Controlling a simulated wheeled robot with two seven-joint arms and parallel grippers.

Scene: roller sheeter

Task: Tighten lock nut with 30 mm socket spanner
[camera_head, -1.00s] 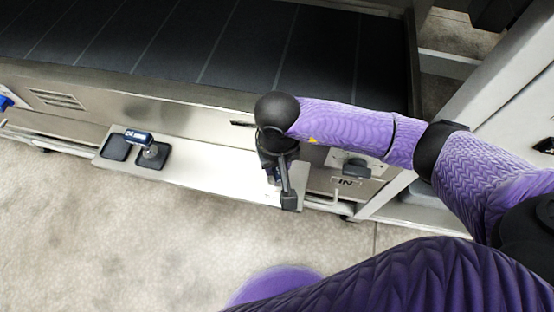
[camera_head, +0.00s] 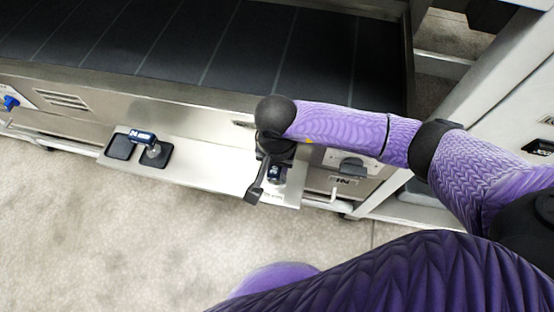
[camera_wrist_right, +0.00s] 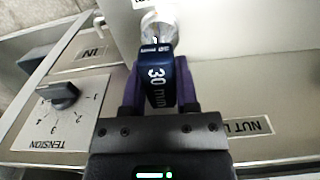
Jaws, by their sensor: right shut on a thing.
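The 30 mm socket spanner (camera_wrist_right: 158,82) has a dark blue handle marked "30 mm". My right gripper (camera_wrist_right: 160,95) is shut on this handle, with a purple finger on each side. Beyond the handle is a shiny round metal part (camera_wrist_right: 158,22) at the top of the right wrist view; I cannot tell socket from lock nut there, or how well they are seated. In the head view the spanner (camera_head: 276,173) shows as a small blue patch by my right gripper (camera_head: 270,172), over the right end of the steel shelf. My left gripper is not in view.
A tension dial (camera_wrist_right: 62,96) sits left in the wrist view. The dark belt (camera_head: 230,45) lies behind the front panel.

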